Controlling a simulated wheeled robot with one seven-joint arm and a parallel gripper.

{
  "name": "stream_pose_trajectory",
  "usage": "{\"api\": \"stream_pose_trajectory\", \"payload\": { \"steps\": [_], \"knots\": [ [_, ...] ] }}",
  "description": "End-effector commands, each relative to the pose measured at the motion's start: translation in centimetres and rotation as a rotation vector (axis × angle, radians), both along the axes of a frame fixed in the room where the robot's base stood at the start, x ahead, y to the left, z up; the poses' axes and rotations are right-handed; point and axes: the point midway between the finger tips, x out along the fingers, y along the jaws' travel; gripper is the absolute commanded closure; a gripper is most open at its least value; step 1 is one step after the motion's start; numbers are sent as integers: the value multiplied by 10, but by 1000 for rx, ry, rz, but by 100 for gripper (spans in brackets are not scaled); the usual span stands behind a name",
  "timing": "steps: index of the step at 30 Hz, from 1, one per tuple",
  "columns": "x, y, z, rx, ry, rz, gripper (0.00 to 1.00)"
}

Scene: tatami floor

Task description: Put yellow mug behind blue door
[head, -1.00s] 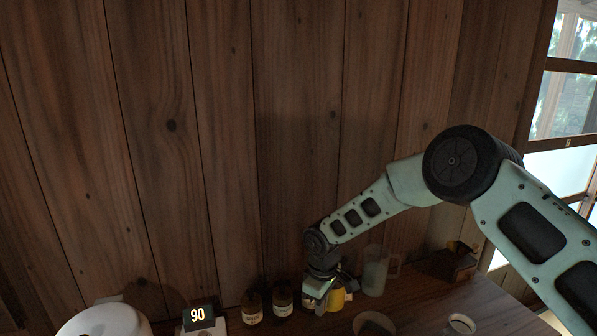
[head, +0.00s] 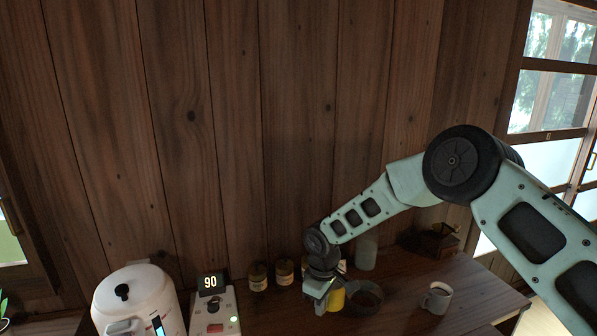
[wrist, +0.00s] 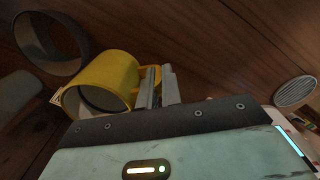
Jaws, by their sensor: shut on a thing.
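The yellow mug (head: 336,299) is in my gripper (head: 322,292), above or at the wooden counter; I cannot tell whether its base touches. In the wrist view the yellow mug (wrist: 108,78) lies on its side in the picture with its open mouth toward the lower left. My gripper's two fingers (wrist: 160,88) are shut on its handle. In the head view the gripper and wrist partly hide the mug. No blue door shows in these frames.
Jars (head: 258,277), a device reading 90 (head: 212,305) and a white kettle (head: 135,300) stand left. A plank wall closes the back.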

Motion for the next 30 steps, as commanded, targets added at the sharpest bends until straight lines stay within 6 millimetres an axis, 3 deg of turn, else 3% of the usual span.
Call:
{"api": "stream_pose_trajectory", "payload": {
  "steps": [10,17,20,25,30],
  "knots": [
    [-11,-52,-10,-10,-8,-154,100],
    [-30,-106,-18,-15,-10,-325,100],
    [-45,-139,-22,-18,-10,-436,100],
    [-88,-207,-24,-17,-7,-695,100],
    [-127,-250,-22,-7,-2,-900,100]
  ]
}}
